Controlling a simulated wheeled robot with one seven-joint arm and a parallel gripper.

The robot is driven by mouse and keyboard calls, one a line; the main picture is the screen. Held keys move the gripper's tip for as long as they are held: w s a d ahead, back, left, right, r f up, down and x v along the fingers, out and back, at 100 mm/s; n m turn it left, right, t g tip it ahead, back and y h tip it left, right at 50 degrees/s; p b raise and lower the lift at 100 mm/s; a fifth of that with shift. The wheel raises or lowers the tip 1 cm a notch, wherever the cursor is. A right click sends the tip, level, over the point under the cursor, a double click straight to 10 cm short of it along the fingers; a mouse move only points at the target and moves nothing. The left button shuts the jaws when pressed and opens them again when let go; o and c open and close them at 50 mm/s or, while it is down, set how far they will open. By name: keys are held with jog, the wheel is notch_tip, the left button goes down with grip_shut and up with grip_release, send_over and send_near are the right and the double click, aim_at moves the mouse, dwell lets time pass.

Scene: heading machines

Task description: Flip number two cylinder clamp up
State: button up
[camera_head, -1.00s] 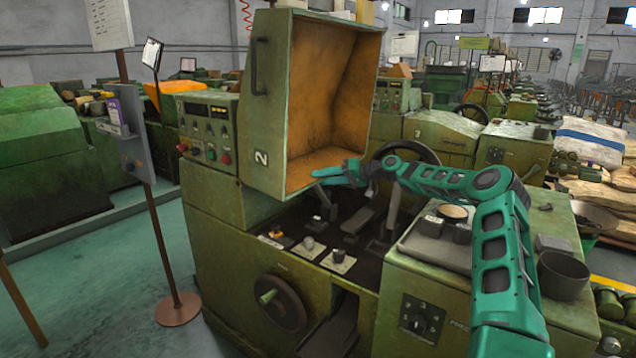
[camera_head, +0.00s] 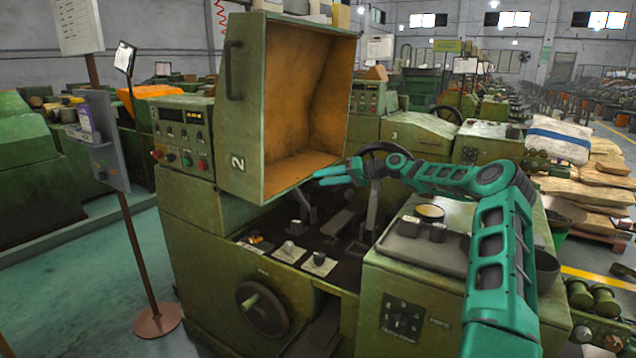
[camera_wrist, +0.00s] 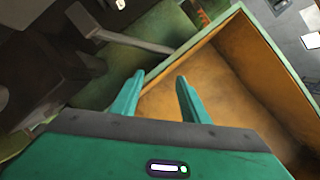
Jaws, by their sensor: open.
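The green machine marked 2 (camera_head: 237,162) stands ahead with its hood (camera_head: 305,95) raised, showing an orange inside. In its dark well below are a grey lever-like part (camera_head: 338,222), a short upright lever (camera_head: 303,210) and a taller post (camera_head: 371,208). Which of these is the cylinder clamp I cannot tell for sure. My gripper (camera_head: 320,178) is open and empty, in front of the hood's lower right edge and above the well. In the wrist view my two fingers (camera_wrist: 160,77) are apart, with the orange hood inside behind them and a grey bar (camera_wrist: 130,36) at upper left.
A cabinet top with small cups (camera_head: 410,226) lies under my arm at right. A sign stand (camera_head: 135,250) stands at left.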

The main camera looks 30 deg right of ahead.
aim_at(303, 196)
jog(key=w+a+f+m+t+h, duration=0.1)
jog(key=w+a+f+t+h, duration=0.1)
jog(key=w+a, duration=0.7)
jog(key=shift+w+a+f+m+h, duration=0.35)
jog(key=shift+a+f, duration=0.2)
jog(key=shift+f, duration=0.25)
jog(key=shift+s, duration=0.1)
grip_shut()
